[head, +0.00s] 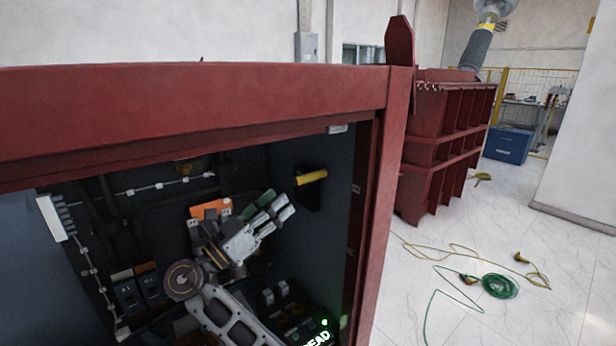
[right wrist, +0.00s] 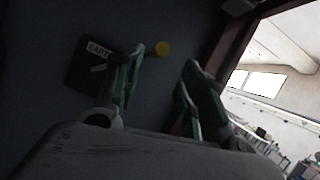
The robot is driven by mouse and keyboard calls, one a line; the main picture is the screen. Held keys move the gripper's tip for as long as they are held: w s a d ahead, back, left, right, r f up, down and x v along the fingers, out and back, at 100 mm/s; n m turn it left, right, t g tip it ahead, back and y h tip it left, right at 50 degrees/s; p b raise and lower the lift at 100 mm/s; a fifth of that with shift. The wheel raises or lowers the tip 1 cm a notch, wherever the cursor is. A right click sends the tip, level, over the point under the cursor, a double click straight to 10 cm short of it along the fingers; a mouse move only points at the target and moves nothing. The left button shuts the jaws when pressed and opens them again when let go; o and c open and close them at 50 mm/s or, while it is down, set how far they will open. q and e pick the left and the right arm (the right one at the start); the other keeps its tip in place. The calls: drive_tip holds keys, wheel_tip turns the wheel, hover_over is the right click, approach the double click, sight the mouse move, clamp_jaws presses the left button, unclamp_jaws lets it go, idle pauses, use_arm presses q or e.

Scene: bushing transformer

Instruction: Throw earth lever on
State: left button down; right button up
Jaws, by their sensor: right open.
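The earth lever (head: 311,177) has a yellow handle and a dark mounting plate on the right inner wall of the red cabinet. My left gripper is not in view.
The red cabinet frame (head: 376,170) bounds the opening on the right and top. An orange part (head: 210,209) and switch blocks (head: 136,288) sit inside. Outside, a ribbed red tank (head: 445,140), a green cable coil (head: 500,285) and a blue box (head: 507,145) stand on open floor.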

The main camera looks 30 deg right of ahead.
sight(308, 178)
drive_tip(key=p+x, duration=0.2)
drive_tip(key=x, duration=0.9)
drive_tip(key=shift+p, duration=0.3)
clamp_jaws()
